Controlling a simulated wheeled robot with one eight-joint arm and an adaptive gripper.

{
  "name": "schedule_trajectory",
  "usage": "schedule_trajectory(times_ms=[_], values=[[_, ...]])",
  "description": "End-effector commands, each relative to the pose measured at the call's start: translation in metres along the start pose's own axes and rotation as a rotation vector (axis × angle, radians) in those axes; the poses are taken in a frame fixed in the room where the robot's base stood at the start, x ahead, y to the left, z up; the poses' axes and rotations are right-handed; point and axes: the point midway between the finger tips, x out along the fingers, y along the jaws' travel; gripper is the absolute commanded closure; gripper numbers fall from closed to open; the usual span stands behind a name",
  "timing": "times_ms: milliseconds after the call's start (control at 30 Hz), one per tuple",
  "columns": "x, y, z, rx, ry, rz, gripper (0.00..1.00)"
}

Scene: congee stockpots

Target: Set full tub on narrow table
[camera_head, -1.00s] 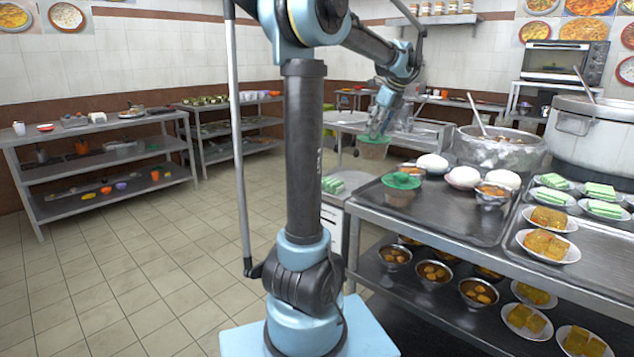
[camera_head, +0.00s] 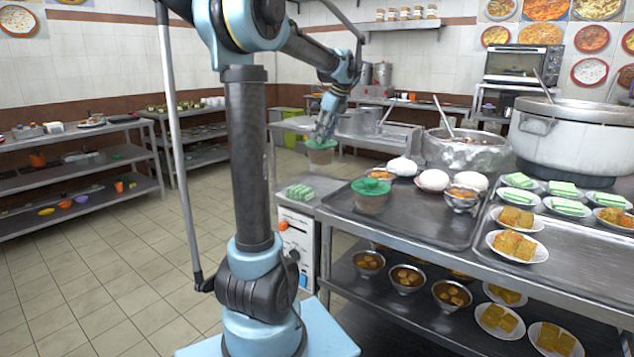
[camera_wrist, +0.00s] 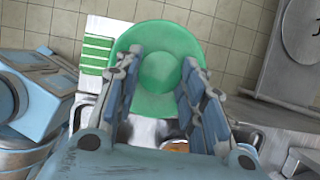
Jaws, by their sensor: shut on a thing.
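My gripper (camera_head: 325,130) is shut on a tub (camera_head: 320,155) with a green lid and a translucent, brownish body. The tub hangs upright in the air, beyond and left of the near counter's corner. In the wrist view the green lid (camera_wrist: 165,50) shows between and beyond the fingers (camera_wrist: 160,92), and hides most of the tub. A second green-lidded tub (camera_head: 371,200) stands on the counter tray, apart from my gripper. A low steel-topped stand (camera_head: 325,186) with green-and-white packs adjoins the counter's left end. A steel table (camera_head: 290,122) stands farther back. I cannot tell which is the narrow table.
The near counter (camera_head: 465,255) carries white buns (camera_head: 432,180), bowls, plates and large stockpots (camera_head: 580,130). Bowls and plates fill its lower shelf. Shelving (camera_head: 80,170) stands along the left. The tiled floor (camera_head: 110,270) between is clear.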

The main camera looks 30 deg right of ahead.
Motion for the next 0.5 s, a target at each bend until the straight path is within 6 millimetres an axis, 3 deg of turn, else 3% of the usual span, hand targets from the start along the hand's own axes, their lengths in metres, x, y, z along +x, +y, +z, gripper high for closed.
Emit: schedule_trajectory(times_ms=[200,500], values=[[0.032,-0.001,-0.014,0.002,0.000,-0.001,1.00],[0.051,-0.001,-0.023,0.003,0.000,-0.001,1.00]])
